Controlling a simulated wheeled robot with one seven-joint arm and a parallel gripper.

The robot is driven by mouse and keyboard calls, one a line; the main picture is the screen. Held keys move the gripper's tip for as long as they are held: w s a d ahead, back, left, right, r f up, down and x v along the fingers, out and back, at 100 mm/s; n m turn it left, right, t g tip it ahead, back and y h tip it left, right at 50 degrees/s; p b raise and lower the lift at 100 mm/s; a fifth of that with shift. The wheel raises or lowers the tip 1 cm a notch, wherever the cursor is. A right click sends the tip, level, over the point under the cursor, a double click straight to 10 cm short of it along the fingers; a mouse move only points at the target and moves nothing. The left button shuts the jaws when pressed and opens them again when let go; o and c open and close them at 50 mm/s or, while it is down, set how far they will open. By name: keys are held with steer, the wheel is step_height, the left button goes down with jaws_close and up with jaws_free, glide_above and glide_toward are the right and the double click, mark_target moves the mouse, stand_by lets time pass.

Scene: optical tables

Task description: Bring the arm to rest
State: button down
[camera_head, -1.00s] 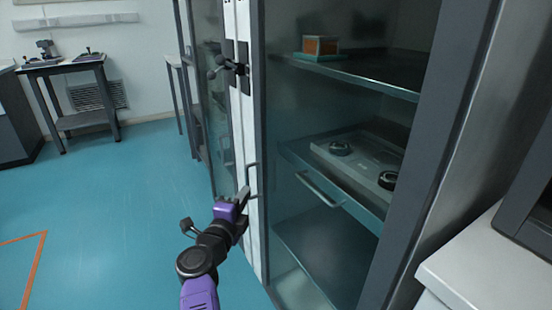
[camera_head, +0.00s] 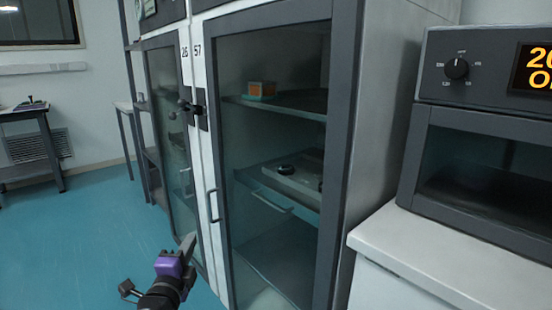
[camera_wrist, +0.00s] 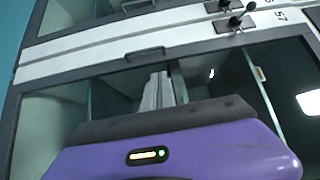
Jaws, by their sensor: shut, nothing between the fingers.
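My gripper (camera_head: 188,247) is at the bottom of the head view, in front of the glass-doored cabinet's (camera_head: 344,150) lower left side. Its grey fingers are together and point up toward the cabinet. Nothing is held. In the wrist view the closed fingers (camera_wrist: 158,92) stand beyond my purple gripper body, with the cabinet front and its handle (camera_wrist: 145,54) behind them. The gap between fingertips and door cannot be judged exactly. Part of my arm runs out of the bottom of the head view.
The cabinet holds an orange box (camera_head: 262,89) on a shelf and a drawer tray (camera_head: 290,185) with dark round parts. An oven-like instrument (camera_head: 480,140) stands on a white counter (camera_head: 420,245) at right. A small table (camera_head: 30,113) stands far left. Blue floor (camera_head: 80,240) is clear at left.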

steer(key=s+d+r+n+t, duration=0.1)
steer(key=d+r+n+t, duration=0.25)
steer(key=d+r, duration=0.3)
steer(key=s+d+f+n+y, duration=0.35)
steer(key=s+d+n, duration=0.25)
steer(key=d, duration=0.3)
steer(key=s+d+f+n+y, duration=0.2)
steer(key=s+d+f+n, duration=0.25)
steer(key=s+d, duration=0.4)
steer(key=s+d+f+n+g+h, duration=0.15)
steer(key=s+d, duration=0.45)
steer(key=s, duration=0.7)
steer(key=s+d+f+n+g+h, duration=0.1)
steer(key=s+d+f+g+h, duration=0.15)
steer(key=s+d, duration=0.75)
steer(key=s+d+f+n+g+h, duration=0.1)
steer(key=s+d+f+g, duration=0.15)
steer(key=s, duration=1.45)
step_height(320, 180, up, 24)
steer(key=a+p, duration=0.1)
steer(key=p, duration=2.3)
steer(key=shift+g, duration=0.3)
steer(key=shift+w+n, duration=0.1)
steer(key=shift+n, duration=0.15)
